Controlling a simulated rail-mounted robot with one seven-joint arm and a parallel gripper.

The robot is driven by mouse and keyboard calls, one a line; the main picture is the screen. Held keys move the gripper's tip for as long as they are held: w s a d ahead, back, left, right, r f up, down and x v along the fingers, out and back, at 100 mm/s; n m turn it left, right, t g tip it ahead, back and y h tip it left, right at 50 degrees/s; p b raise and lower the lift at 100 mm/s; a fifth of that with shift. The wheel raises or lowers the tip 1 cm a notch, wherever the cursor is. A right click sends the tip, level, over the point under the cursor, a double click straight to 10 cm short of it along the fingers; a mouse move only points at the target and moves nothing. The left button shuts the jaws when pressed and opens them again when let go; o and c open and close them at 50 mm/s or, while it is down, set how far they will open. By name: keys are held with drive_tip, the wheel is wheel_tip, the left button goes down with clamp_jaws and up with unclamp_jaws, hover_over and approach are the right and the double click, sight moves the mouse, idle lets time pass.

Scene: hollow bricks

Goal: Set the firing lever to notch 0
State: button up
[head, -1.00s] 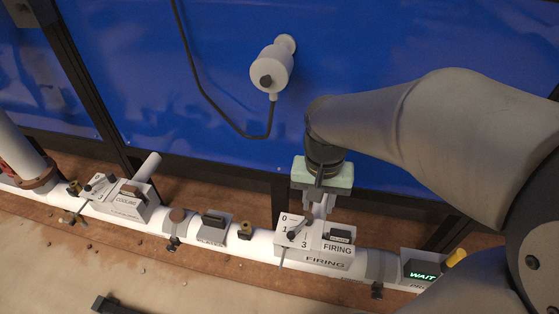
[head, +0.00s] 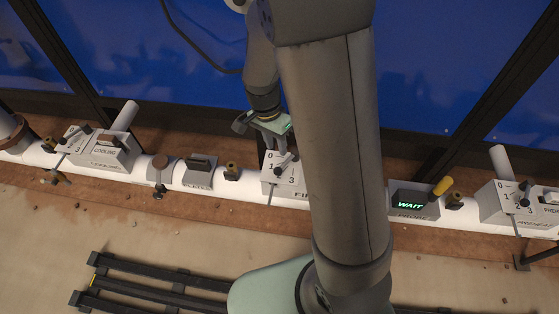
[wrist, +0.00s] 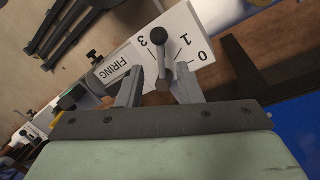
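The firing box (head: 270,187) is a white block on the pipe, with marks 0, 1 and 3 showing on its face. Its grey lever (head: 281,172) has a round knob lying between marks 1 and 3; no 2 shows there. In the wrist view the lever (wrist: 167,51) stands between my two finger tips, with 0 at the far right of the face. My gripper (head: 272,135) is at the box's back edge, partly behind my arm. Its fingers (wrist: 157,76) are apart, either side of the lever; whether one touches it I cannot tell.
A cooling box (head: 110,152) with its own lever sits left on the pipe. A probe display (head: 411,204) reading WAIT and another lever box (head: 510,203) are to the right. A dark slatted rack (head: 150,280) lies on the floor. My arm hides the firing box's right part.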

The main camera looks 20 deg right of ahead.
sight(281, 167)
drive_tip(key=f, duration=0.2)
drive_tip(key=s+f, duration=0.1)
drive_tip(key=f, duration=0.4)
drive_tip(key=shift+s+d+f, duration=0.15)
drive_tip(key=shift+d, duration=0.25)
clamp_jaws()
